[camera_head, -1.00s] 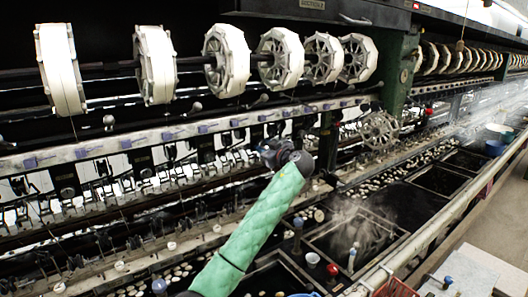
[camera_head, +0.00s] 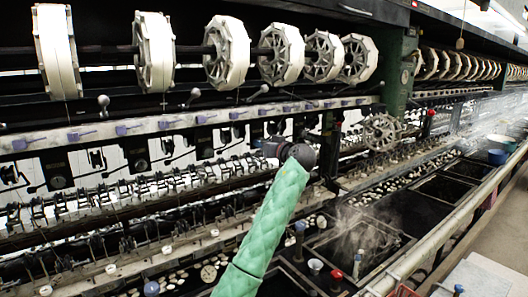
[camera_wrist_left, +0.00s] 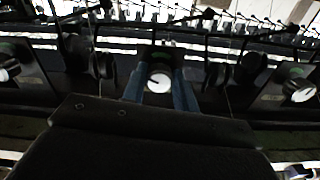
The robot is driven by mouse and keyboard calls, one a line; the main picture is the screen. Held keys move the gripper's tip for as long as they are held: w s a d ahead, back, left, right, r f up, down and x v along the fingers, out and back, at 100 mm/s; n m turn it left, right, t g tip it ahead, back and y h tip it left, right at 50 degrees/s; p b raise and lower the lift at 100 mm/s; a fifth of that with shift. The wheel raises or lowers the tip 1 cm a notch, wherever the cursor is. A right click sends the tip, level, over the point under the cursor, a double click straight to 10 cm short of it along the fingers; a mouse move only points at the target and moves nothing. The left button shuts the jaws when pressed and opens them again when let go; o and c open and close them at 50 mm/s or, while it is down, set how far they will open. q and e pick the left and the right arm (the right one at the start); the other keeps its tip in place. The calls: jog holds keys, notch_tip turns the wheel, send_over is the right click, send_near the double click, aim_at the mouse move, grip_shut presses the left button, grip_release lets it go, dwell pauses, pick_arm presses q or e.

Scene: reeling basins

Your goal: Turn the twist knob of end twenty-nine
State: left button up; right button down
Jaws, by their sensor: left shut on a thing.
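In the left wrist view, a round white-faced knob (camera_wrist_left: 158,81) with a dark pointer mark sits under a small green marking on a dark panel. I cannot read a number there. My left gripper (camera_wrist_left: 159,91) has its two bluish fingers on either side of this knob, shut on it. In the head view, my left gripper (camera_head: 270,148) is at the machine's panel row, at the end of my green-sleeved arm. The knob it holds is hidden there. My right gripper is in neither view.
Similar knobs stand left (camera_wrist_left: 8,71) and right (camera_wrist_left: 299,91) of the held one. White reels (camera_head: 226,54) line the top of the machine. A pale rail (camera_head: 180,123) runs below them. Water basins (camera_head: 360,243) with steam lie at the lower right, by the walkway.

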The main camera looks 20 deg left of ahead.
pick_arm(q)
jog(key=m, duration=1.3)
jog(key=shift+s+a+r+m, duration=0.1)
jog(key=shift+r+m, duration=0.15)
jog(key=shift+m, duration=0.15)
jog(key=o, duration=0.9)
jog(key=shift+o, duration=0.4)
jog(key=shift+f, duration=0.15)
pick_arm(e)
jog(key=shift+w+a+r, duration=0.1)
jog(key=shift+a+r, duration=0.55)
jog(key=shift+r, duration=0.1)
